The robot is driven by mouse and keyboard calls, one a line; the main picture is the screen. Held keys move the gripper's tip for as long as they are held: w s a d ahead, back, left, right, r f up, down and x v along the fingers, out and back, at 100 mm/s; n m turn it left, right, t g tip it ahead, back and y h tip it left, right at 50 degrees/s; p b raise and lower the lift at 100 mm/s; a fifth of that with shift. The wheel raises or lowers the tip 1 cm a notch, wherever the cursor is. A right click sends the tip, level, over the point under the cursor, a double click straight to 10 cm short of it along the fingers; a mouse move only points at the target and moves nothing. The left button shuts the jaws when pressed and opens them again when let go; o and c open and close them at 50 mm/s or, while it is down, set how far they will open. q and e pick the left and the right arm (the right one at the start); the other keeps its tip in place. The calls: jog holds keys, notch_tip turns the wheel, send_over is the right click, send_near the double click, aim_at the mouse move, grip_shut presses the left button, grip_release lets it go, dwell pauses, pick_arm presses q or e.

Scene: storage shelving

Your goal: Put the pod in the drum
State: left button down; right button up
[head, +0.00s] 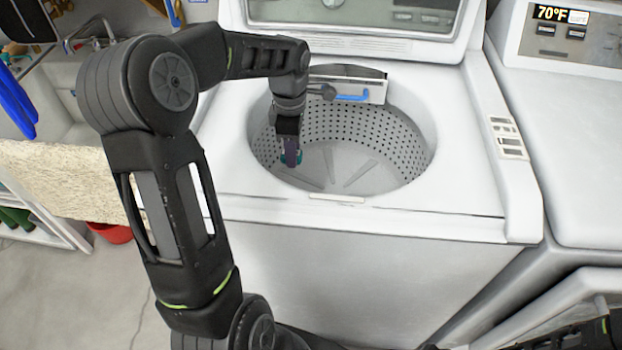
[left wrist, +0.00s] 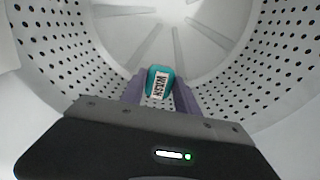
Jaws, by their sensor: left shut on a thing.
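The pod (left wrist: 159,82) is a small teal piece with a white label reading WASH. In the left wrist view the pod sits between the two purple fingers. The drum (head: 375,130) is a perforated grey tub in the open top-loading washer. My left gripper points down inside the drum's opening, near its left side, above the finned drum floor. My right gripper is not clearly in view; only a dark arm part shows at the lower right edge.
The white washer (head: 470,140) has its lid raised at the back. A dispenser with a blue strip (head: 352,97) sits at the drum's back rim. A second white machine (head: 570,140) stands to the right. A sink and a beige towel (head: 60,180) are at the left.

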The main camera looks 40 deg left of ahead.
pick_arm(q)
jog(key=shift+f, duration=1.95)
jog(key=shift+f, duration=1.9)
jog(key=shift+f+b, duration=0.6)
jog(key=shift+b, duration=0.1)
jog(key=c, duration=0.9)
grip_release()
jog(key=shift+r, duration=0.15)
